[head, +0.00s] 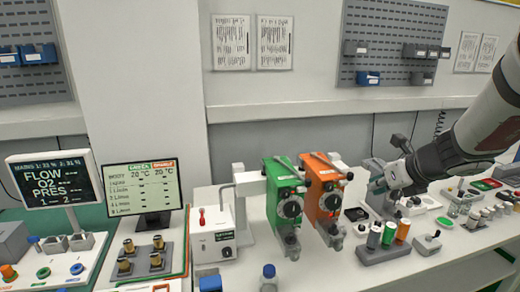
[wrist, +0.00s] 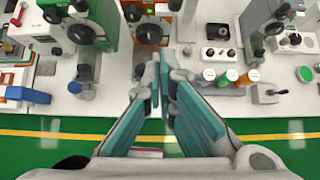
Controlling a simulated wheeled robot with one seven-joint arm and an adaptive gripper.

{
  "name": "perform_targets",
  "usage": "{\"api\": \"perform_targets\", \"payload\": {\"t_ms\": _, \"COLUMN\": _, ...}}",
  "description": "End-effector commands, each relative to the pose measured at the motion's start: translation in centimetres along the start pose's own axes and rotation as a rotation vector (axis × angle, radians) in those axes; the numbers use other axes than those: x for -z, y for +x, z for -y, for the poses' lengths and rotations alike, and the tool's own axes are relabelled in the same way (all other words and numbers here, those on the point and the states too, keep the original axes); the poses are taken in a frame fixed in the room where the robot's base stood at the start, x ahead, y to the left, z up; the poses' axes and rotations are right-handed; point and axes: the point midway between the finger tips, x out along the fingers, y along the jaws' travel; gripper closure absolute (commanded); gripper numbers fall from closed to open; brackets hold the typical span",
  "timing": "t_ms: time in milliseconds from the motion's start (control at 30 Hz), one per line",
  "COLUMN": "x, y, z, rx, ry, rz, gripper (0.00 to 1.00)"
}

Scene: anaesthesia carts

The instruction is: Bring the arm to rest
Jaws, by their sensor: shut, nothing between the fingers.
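My arm (head: 485,120) reaches in from the right of the head view, above the right part of the bench. The green vaporizer (head: 283,200) stands left of the orange one. I cannot tell how far the fingertips are above the bench.
A rack of small bottles (head: 383,246) and a grey lever block (head: 428,242) stand below my arm. A monitor (head: 143,188) and brass fittings (head: 141,258) are at left. A blue-capped bottle (head: 269,278) stands at the front. Pegboard bins (head: 368,78) hang behind.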

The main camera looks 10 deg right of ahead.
Motion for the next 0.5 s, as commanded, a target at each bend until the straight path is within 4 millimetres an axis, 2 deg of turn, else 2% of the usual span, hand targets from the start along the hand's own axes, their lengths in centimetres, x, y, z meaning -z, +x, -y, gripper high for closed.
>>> {"api": "perform_targets", "payload": {"t_ms": 67, "x": -0.4, "y": -0.5, "z": -1.3, "rx": -0.024, "ry": -0.075, "rz": 0.004, "gripper": 1.00}}
{"api": "perform_targets", "payload": {"t_ms": 167, "x": -1.1, "y": -1.9, "z": -5.0, "rx": -0.091, "ry": -0.307, "rz": 0.013, "gripper": 1.00}}
{"api": "perform_targets", "payload": {"t_ms": 267, "x": -1.2, "y": -4.4, "z": -10.2, "rx": -0.182, "ry": -0.679, "rz": 0.031, "gripper": 1.00}}
{"api": "perform_targets", "payload": {"t_ms": 333, "x": -0.6, "y": -6.5, "z": -13.8, "rx": -0.243, "ry": -0.979, "rz": 0.049, "gripper": 1.00}}
{"api": "perform_targets", "payload": {"t_ms": 400, "x": 0.5, "y": -8.6, "z": -16.9, "rx": -0.297, "ry": -1.279, "rz": 0.066, "gripper": 1.00}}
{"api": "perform_targets", "payload": {"t_ms": 500, "x": 2.7, "y": -11.5, "z": -20.1, "rx": -0.359, "ry": -1.708, "rz": 0.085, "gripper": 1.00}}
